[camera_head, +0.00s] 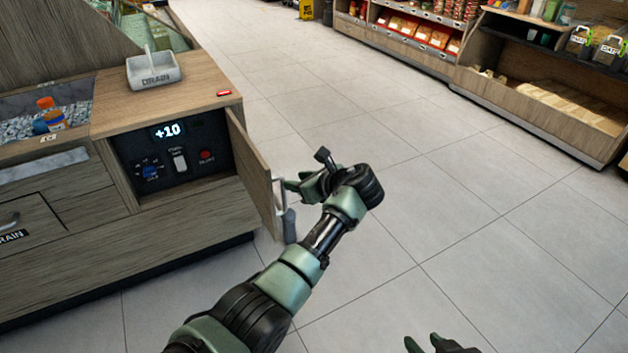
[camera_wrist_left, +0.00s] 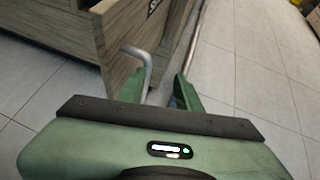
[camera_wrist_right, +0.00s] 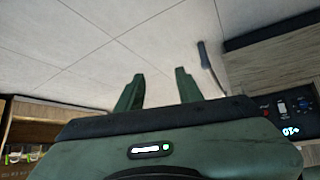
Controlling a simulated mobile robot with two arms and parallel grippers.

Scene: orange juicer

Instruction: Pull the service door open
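The wooden service door (camera_head: 255,172) stands swung out from the cabinet, baring a dark control panel (camera_head: 175,150). Its grey handle (camera_head: 288,222) is on the door's outer face. My left gripper (camera_head: 298,186) is at the door's free edge, close to the handle. In the left wrist view its fingers (camera_wrist_left: 158,92) are apart; the handle (camera_wrist_left: 148,68) shows by the left finger and the door edge (camera_wrist_left: 190,45) by the right one. Contact is unclear. My right gripper (camera_head: 426,346) is low in the head view, and its fingers (camera_wrist_right: 158,92) are open and empty.
A bin of pebbles with small bottles (camera_head: 50,115) is at the left, above a drawer (camera_head: 22,228). Shelves (camera_head: 540,100) stand at the far right. The tiled floor (camera_head: 470,230) between is clear.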

